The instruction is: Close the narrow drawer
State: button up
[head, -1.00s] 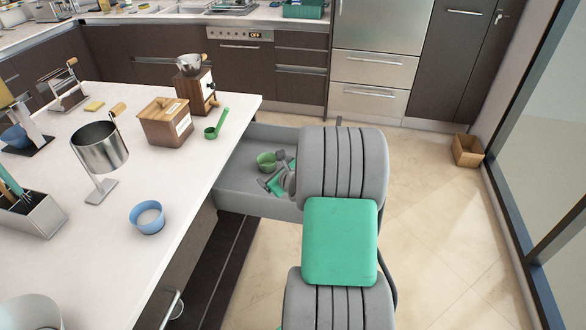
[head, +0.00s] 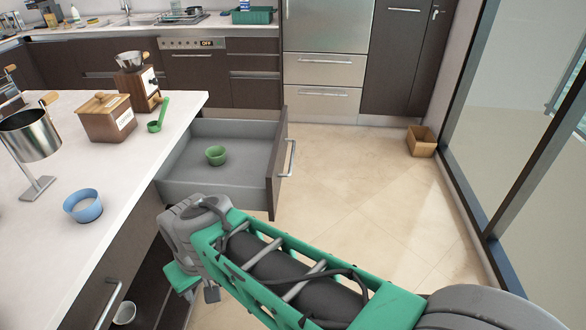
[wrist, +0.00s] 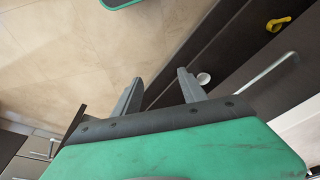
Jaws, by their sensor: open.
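The drawer (head: 225,130) is pulled out from the end of the white-topped counter, grey inside with a dark front panel. Its bar handle (head: 291,158) is on the outer face. A green bowl (head: 216,155) sits inside it. My gripper is low, on the near side of the drawer and beside the counter's dark front. In the head view its fingers are mostly hidden behind its own body. In the wrist view my gripper (wrist: 160,80) has two grey fingers spread apart, with nothing between them. It does not appear to touch the drawer.
A blue bowl (head: 83,206), a wooden box (head: 107,120) and a green scoop (head: 158,116) stand near the counter edge. A white cup (head: 124,313) is low beside the counter. Tiled floor (head: 345,165) right of the drawer is clear. A cardboard box (head: 421,142) stands farther right.

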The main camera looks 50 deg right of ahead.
aim_at(251, 175)
jog(key=u, duration=0.05)
jog(key=k, duration=0.85)
jog(key=z, duration=1.05)
jog(key=i, duration=0.65)
jog(key=z, duration=0.4)
jog(key=i, duration=1.15)
jog(key=u, duration=0.65)
jog(key=k, duration=1.3)
jog(key=u, duration=0.65)
jog(key=i, duration=0.8)
jog(key=z, duration=0.1)
